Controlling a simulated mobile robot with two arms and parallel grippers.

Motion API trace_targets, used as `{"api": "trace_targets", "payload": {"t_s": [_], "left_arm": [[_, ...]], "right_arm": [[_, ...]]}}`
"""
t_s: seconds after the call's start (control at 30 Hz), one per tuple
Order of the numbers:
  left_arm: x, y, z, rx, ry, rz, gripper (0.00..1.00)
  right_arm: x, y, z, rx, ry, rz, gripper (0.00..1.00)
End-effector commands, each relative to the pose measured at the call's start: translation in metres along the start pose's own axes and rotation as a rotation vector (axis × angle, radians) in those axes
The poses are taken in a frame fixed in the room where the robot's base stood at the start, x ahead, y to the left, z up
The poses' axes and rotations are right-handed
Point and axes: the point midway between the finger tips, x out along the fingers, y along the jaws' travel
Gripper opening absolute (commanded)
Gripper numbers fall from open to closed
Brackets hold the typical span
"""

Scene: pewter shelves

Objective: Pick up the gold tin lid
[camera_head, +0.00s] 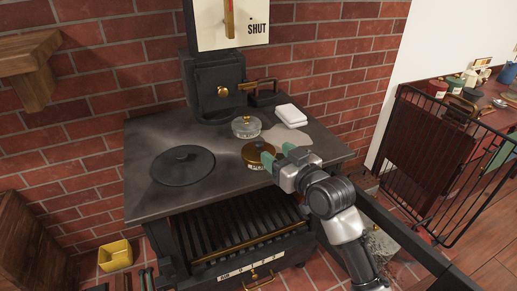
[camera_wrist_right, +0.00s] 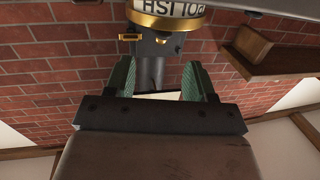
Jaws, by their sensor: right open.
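The gold tin lid (camera_head: 257,148) sits on a short tin with a pale label (camera_head: 257,165), on the dark stove top. My right gripper (camera_head: 277,153) is at the right side of the tin, its green fingers open. One finger overlaps the tin in the head view, and I cannot tell whether it touches. In the right wrist view, the gold lid (camera_wrist_right: 165,22) shows as a band beside the lettered label, beyond the open, empty fingers (camera_wrist_right: 158,66). The tin is cut off by the top edge there. My left gripper is not in view.
A glass jar (camera_head: 246,127) stands just behind the tin. A folded white cloth (camera_head: 291,114) lies behind to the right, and a round dark plate (camera_head: 182,165) is at left. The stove's upright box (camera_head: 220,92) stands at the back. The front left stove top is clear.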

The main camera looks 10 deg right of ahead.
Motion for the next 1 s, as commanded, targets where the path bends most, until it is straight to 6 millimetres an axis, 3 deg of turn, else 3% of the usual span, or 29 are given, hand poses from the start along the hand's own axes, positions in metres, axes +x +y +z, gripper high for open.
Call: {"api": "trace_targets", "payload": {"t_s": [0.5,0.8,1.0], "left_arm": [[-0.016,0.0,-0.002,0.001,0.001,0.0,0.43],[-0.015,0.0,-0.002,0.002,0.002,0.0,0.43],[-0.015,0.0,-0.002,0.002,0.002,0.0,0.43]], "right_arm": [[0.057,-0.003,0.008,0.002,-0.001,0.0,0.55],[0.062,-0.004,0.01,0.0,-0.002,0.0,0.55],[0.062,-0.003,0.01,0.0,-0.002,0.0,0.25]]}}
